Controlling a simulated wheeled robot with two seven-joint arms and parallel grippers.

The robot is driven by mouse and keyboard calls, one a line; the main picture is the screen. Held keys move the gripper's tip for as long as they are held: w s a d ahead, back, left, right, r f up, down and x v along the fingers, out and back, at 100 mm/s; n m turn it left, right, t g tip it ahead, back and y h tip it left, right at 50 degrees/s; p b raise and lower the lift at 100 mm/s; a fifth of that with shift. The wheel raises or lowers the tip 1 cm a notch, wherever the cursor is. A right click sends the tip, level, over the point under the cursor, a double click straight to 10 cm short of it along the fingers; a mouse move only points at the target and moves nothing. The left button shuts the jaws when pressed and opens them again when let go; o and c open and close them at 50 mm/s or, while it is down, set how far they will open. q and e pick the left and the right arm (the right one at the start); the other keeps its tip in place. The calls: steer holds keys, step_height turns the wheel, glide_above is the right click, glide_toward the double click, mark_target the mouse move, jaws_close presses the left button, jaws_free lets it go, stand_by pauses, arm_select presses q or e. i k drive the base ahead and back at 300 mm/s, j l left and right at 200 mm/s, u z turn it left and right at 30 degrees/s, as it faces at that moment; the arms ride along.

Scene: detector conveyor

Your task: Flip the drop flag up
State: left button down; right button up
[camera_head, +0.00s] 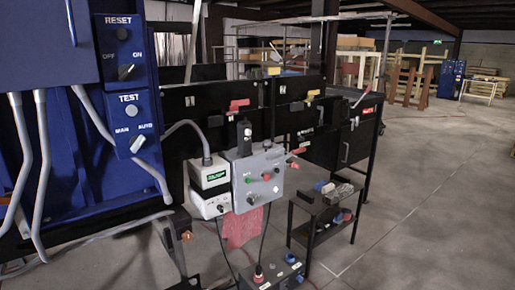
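I cannot tell for sure which part is the drop flag. Small red pieces (239,104) and yellow pieces (273,71) sit along the black conveyor frame (208,125) in the middle of the view. They are too small for me to tell whether any of them is a flag, or whether it is up or down. A grey control box (258,178) with several buttons and knobs is mounted in front of the frame. Neither of my grippers is in view.
A blue cabinet (85,150) with RESET and TEST switches and grey cables fills the left. A white device (209,174) hangs beside the control box, with a red cloth (242,228) below. A black stand (305,222) stands to the right. The floor (430,200) at right is clear.

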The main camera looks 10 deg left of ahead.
mark_target(198, 2)
steer(key=i, duration=2.35)
steer(key=u, duration=0.55)
